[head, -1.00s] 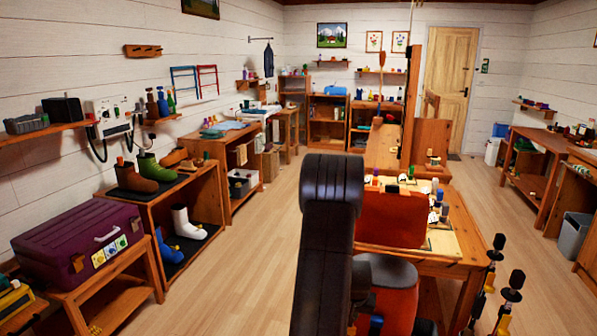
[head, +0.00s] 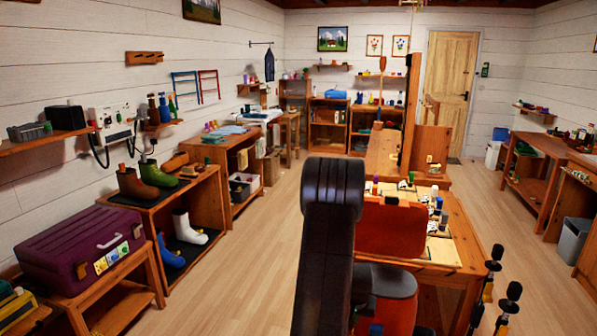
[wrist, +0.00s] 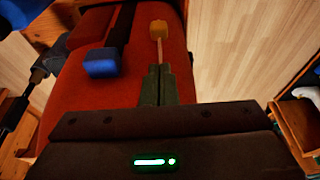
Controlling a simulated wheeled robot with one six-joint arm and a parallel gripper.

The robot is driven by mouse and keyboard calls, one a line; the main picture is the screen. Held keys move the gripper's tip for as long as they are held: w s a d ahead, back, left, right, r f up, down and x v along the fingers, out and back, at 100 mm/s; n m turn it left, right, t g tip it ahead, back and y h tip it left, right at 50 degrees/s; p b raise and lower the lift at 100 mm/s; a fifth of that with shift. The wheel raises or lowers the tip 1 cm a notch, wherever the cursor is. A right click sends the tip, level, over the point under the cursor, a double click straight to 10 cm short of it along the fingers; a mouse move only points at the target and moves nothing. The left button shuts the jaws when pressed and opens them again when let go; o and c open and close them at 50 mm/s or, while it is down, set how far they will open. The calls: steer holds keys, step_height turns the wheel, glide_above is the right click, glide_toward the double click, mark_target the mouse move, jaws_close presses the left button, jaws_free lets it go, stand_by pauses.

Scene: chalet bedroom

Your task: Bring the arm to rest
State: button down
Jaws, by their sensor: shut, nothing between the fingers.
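My gripper (wrist: 158,72) shows in the wrist view, its two dark fingers together with nothing between them. Beyond the fingertips is a red-orange padded surface that looks like part of my own body. A small yellow piece (wrist: 158,30) on a pale stem and a blue block (wrist: 102,64) show over it; I cannot tell how far they are from the fingers. In the head view my dark arm link stands upright in the middle, and the gripper itself is hidden there.
A wooden table (head: 462,240) with small items stands just right of my arm. Poles with black knobs (head: 497,252) rise at the lower right. A purple case (head: 80,248) and boot shelf (head: 200,205) line the left. Open floor (head: 245,260) lies between.

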step_height(320, 180, down, 3)
steer(key=shift+f+b, duration=0.1)
steer(key=shift+b, duration=1.95)
steer(key=d+v, duration=0.1)
steer(key=v, duration=0.9)
steer(key=p+x, duration=0.1)
steer(key=x, duration=0.5)
steer(key=p+x, duration=0.1)
steer(key=x, duration=0.2)
steer(key=shift+w+a+p, duration=0.15)
steer(key=shift+a+p, duration=0.2)
steer(key=shift+a, duration=0.1)
steer(key=w+p+v, duration=0.1)
steer(key=v, duration=0.8)
steer(key=w+d+p+v, duration=0.1)
steer(key=p+v, duration=0.1)
steer(key=v, duration=0.7)
steer(key=shift+a+r, duration=0.2)
steer(key=shift+r, duration=0.4)
